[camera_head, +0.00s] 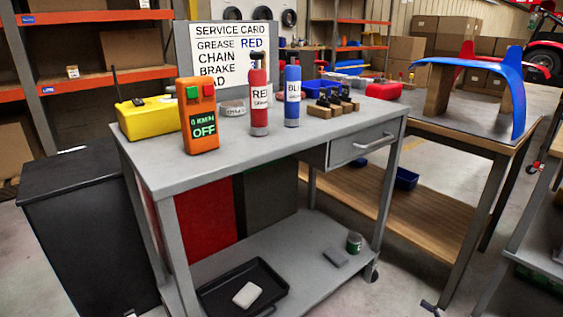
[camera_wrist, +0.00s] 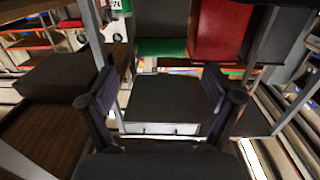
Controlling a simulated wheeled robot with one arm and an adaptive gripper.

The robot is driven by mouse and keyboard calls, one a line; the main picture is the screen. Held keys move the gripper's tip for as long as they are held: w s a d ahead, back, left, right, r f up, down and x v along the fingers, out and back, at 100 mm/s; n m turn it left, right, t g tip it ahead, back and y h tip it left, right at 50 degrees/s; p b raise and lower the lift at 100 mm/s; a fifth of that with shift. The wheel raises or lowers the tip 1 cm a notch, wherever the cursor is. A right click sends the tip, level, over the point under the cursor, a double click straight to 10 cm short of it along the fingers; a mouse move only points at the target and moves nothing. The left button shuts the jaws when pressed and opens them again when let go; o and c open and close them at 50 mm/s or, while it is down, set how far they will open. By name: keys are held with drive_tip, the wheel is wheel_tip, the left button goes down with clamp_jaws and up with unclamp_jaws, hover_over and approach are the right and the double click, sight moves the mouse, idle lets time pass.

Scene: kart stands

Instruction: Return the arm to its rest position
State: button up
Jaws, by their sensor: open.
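My gripper (camera_wrist: 160,90) shows in the wrist view with its two dark fingers spread wide apart. Nothing is between the fingers. Beyond them is a dark, flat-topped block (camera_wrist: 168,100) that I cannot identify for sure. The grey metal cart (camera_head: 225,160) stands in the middle of the head view. I cannot make out my arm clearly in the head view. The wrist view appears turned over, with a red panel (camera_wrist: 220,30) at its upper right and a green-and-white can (camera_wrist: 120,5) at its top edge.
On the cart top stand an orange box marked OFF (camera_head: 198,115), a red bottle (camera_head: 259,100), a blue bottle (camera_head: 292,95) and a yellow case (camera_head: 147,118). A black tray (camera_head: 215,300) lies on its lower shelf. A wooden-topped bench (camera_head: 480,140) stands right; a black cabinet (camera_head: 80,230) left.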

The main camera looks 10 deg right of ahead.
drive_tip(key=w+d+r+m+g+h+p, duration=0.1)
drive_tip(key=w+d+r+h+p, duration=0.15)
drive_tip(key=w+r+p, duration=0.4)
drive_tip(key=w+d+r+g+h+p, duration=0.1)
drive_tip(key=w+r+h, duration=0.25)
drive_tip(key=r, duration=0.65)
drive_tip(key=w+d+r+m+h+p, duration=0.1)
drive_tip(key=w+d+r+h+p, duration=0.15)
drive_tip(key=w+r, duration=0.45)
drive_tip(key=s+a+r+m+g+h+p, duration=0.1)
drive_tip(key=s+a+r+g+h+p, duration=0.3)
drive_tip(key=r, duration=0.7)
drive_tip(key=w+a+r+m+p, duration=0.1)
drive_tip(key=a+r+p, duration=0.3)
drive_tip(key=r, duration=0.7)
drive_tip(key=s+a+r+m+g+p, duration=0.2)
drive_tip(key=s+a+r+g+p, duration=0.3)
drive_tip(key=s+a+r+p, duration=0.9)
drive_tip(key=s+a+r+g+y+p, duration=0.1)
drive_tip(key=s+a+r, duration=0.3)
drive_tip(key=s, duration=0.7)
drive_tip(key=s+a+r+g+y+p, duration=0.1)
drive_tip(key=s+a+r+g+p, duration=0.2)
drive_tip(key=s+a, duration=0.6)
drive_tip(key=s+a+r+g+y+p, duration=0.1)
drive_tip(key=s+a+r, duration=0.5)
drive_tip(key=s, duration=0.7)
drive_tip(key=shift+a+g+y+p, duration=0.4)
drive_tip(key=shift+a+g+y, duration=0.1)
drive_tip(key=shift+y, duration=0.05)
